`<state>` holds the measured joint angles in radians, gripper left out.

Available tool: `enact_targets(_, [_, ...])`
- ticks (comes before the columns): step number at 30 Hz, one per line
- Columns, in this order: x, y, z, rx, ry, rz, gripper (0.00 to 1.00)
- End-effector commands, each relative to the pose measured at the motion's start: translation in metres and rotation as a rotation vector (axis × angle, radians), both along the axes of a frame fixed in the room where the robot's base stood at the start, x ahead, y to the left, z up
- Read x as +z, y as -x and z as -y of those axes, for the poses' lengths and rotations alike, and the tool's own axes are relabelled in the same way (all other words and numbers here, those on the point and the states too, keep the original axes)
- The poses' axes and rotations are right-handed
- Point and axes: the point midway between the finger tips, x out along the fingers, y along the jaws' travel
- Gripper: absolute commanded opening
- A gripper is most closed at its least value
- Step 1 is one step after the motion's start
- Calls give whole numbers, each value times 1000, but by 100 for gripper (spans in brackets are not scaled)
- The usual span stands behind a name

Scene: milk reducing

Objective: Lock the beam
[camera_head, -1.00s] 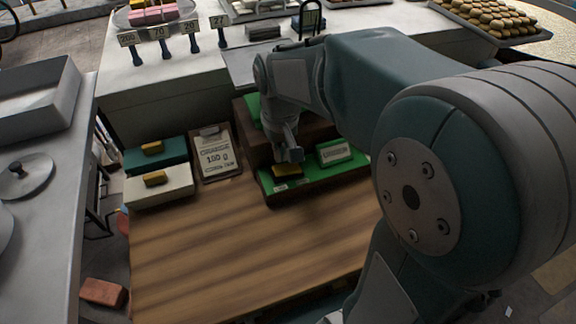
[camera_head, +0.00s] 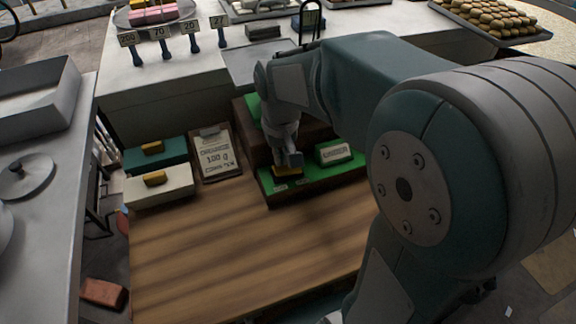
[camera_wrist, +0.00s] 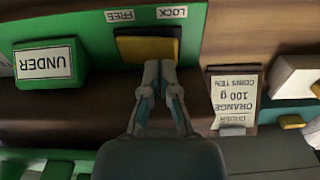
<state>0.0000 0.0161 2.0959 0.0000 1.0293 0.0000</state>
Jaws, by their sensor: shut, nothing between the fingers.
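A yellow sliding block (camera_head: 284,172) sits on the green front ledge (camera_head: 325,179) of a dark brown unit. In the wrist view, which is upside down, the yellow block (camera_wrist: 148,48) lies beside the labels FREE (camera_wrist: 119,16) and LOCK (camera_wrist: 171,12) and spans most of the width between them. My gripper (camera_wrist: 160,66) is shut and empty, pointing down with its tips at the block's inner edge, nearer its LOCK end. Contact is hard to tell. In the head view my gripper (camera_head: 292,160) partly covers the block. I cannot make out the beam itself.
A sign reading UNDER (camera_head: 334,152) stands right of the block on the ledge. A clipboard card (camera_head: 215,155), a teal box (camera_head: 155,154) and a cream box (camera_head: 160,188) are to the left. The wooden tabletop (camera_head: 240,250) in front is clear.

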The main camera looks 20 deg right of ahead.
Motion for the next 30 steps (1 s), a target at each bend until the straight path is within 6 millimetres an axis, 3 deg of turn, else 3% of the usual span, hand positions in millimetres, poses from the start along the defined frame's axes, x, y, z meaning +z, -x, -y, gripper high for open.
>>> enact_targets(30, [-13,0,0,0,0,-1,0])
